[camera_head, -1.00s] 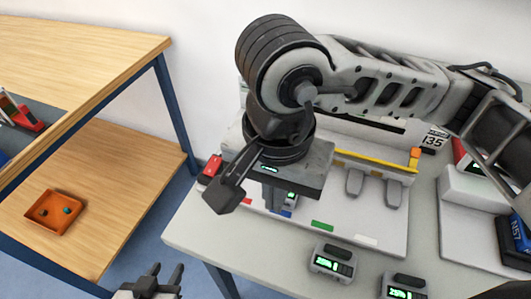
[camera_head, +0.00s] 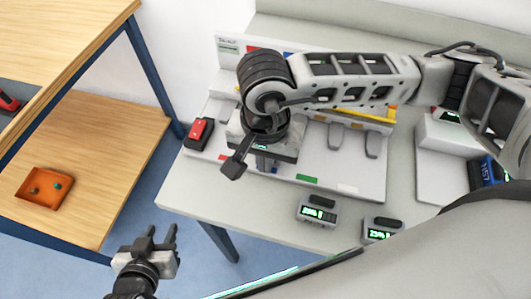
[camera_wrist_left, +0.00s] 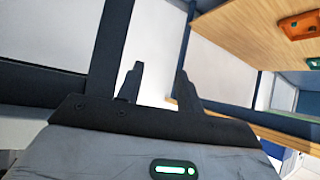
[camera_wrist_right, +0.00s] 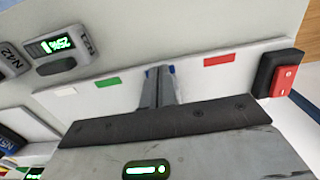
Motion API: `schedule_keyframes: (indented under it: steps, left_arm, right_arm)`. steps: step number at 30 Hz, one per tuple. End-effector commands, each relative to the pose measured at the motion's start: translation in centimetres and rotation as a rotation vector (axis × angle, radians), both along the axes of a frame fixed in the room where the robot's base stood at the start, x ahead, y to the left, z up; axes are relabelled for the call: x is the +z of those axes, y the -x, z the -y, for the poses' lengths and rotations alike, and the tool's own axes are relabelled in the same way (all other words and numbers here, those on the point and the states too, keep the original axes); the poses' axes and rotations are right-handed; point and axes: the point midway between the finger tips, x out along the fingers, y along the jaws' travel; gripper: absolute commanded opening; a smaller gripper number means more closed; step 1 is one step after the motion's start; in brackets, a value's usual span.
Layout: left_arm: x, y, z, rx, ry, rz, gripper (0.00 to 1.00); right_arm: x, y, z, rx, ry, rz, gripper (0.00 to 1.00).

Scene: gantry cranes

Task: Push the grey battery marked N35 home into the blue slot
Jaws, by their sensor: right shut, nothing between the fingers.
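My right gripper (camera_head: 264,164) is shut and empty, pointing down over the front of the white station (camera_head: 340,186). In the right wrist view its fingertips (camera_wrist_right: 158,74) are close by the blue mark (camera_wrist_right: 172,69), partly covering it. The blue slot behind that mark is mostly hidden by the gripper and wrist. I cannot make out the battery marked N35 in any view now; it may be behind the gripper. My left gripper (camera_head: 161,233) is open and empty, in the air left of the table; its two fingers stand apart in the left wrist view (camera_wrist_left: 160,72).
A red switch (camera_head: 199,133) stands at the station's left end. Two grey units with green displays (camera_head: 317,211) (camera_head: 381,229) lie on the table in front. A blue battery (camera_head: 489,171) is at the right. A wooden bench with an orange tray (camera_head: 45,187) stands left.

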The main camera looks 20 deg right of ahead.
Motion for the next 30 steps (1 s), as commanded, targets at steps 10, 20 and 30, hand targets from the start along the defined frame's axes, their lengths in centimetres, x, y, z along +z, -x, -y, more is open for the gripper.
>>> schedule_keyframes:
  steps: [10,20,30]
  left_arm:
    - [-0.3,0.1,0.0,0.004,0.001,-0.003,0.36]
    - [-3.1,0.1,0.5,0.001,0.024,0.001,0.36]
    - [-2.4,-0.1,0.9,-0.005,0.046,0.018,0.36]
  right_arm:
    - [0.0,-0.2,0.1,-0.001,0.0,0.0,0.0]
    - [-0.8,-4.2,2.8,-0.007,0.004,0.004,0.0]
    - [0.1,-5.9,4.0,-0.004,0.002,0.003,0.0]
